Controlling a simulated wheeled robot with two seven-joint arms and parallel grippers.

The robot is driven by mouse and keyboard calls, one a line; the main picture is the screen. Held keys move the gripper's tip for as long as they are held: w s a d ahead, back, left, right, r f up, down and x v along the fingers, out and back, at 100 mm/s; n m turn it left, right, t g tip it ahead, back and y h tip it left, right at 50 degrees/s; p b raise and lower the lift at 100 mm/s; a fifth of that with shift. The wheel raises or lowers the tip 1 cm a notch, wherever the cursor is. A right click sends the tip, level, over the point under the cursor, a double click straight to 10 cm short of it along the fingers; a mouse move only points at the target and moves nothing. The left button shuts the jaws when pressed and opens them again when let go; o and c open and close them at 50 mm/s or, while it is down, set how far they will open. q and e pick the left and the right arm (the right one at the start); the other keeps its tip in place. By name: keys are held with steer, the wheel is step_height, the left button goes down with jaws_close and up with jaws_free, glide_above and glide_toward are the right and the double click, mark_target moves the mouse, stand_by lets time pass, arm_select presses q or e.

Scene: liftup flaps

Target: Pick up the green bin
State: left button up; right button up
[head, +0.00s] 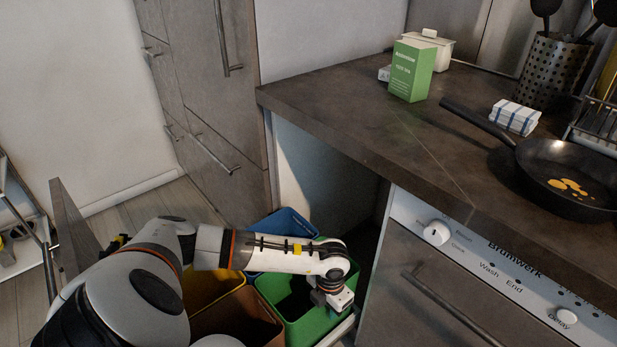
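The green bin (309,328) stands in the open space under the counter, right of the other bins. It is upright, with a dark open top. My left arm reaches over the bins from the left, and its gripper (336,301) points down at the right side of the green bin, by the rim. The arm's wrist hides part of the bin's far rim. The fingertips are small and partly hidden, so I cannot tell whether they are open, shut, or touching the rim. My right gripper is not in view.
A blue bin (284,224), a yellow bin (212,288) and a brown bin (238,320) crowd the green one. The counter (400,140) overhangs behind, and the dishwasher front (450,290) is close on the right. A pan (560,190) and a green box (411,72) stand on the counter.

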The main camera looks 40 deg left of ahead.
arm_select(q)
steer(key=shift+c, duration=0.5)
jaws_close()
steer(key=shift+d+r, duration=0.1)
steer(key=shift+d, duration=0.1)
stand_by(0.6)
